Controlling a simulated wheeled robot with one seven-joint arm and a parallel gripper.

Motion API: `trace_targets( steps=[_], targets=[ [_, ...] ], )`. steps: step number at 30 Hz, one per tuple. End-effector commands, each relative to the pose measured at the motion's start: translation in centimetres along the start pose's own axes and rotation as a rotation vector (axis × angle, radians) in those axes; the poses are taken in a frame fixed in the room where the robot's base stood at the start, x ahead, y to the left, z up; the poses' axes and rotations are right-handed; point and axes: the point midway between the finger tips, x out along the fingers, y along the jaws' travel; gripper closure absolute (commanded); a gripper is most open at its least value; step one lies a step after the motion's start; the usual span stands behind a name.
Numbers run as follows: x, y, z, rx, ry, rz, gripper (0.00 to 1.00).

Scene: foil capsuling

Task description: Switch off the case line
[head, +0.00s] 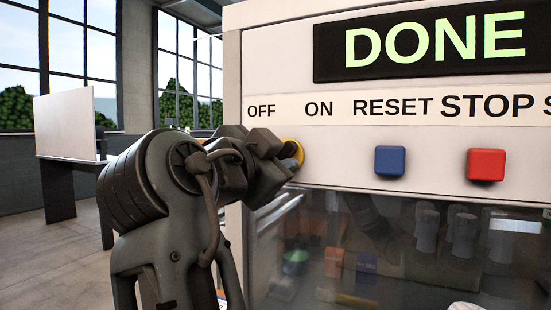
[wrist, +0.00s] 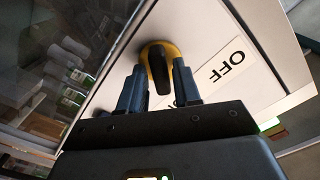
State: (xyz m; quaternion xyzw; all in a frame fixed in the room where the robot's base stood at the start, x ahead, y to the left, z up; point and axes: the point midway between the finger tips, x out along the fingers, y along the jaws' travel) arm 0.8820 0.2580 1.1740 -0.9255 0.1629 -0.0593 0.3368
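The yellow rotary switch (head: 294,152) sits on the machine panel below the OFF and ON labels. In the head view my gripper (head: 287,154) is at the switch and hides most of it. In the wrist view the yellow base (wrist: 144,50) and the dark handle (wrist: 159,75) show. My gripper's two fingers (wrist: 158,88) are apart, one on each side of the handle. Whether they touch it I cannot tell. The OFF label (wrist: 226,68) is right of the switch in the wrist view. The display (head: 432,42) above reads DONE.
A blue button (head: 389,161) under RESET and a red button (head: 486,165) under STOP are on the same panel, right of the switch. Below is a glass front (head: 400,250) with bottle-like shapes behind it. Open floor (head: 60,250) and a white-topped stand (head: 66,125) lie left.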

Motion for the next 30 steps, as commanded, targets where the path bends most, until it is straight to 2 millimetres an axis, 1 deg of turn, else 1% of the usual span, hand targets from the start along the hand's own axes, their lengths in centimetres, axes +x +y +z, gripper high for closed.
trace_targets(
  steps=[1,9,10,17,22,26,30],
  targets=[
    [-0.01,0.0,0.01,0.0,0.0,0.0,0.73],
    [-0.02,0.01,0.02,0.0,0.0,0.0,0.98],
    [-0.02,0.01,0.02,0.0,0.0,0.0,1.0],
    [-0.02,0.02,0.01,-0.004,0.0,0.001,1.0],
    [-0.02,-0.01,-0.04,-0.037,0.0,0.001,1.0],
    [0.0,-0.05,-0.12,-0.095,0.0,0.001,1.0],
    [0.0,-0.09,-0.2,-0.194,0.0,0.002,1.0]
  ],
)
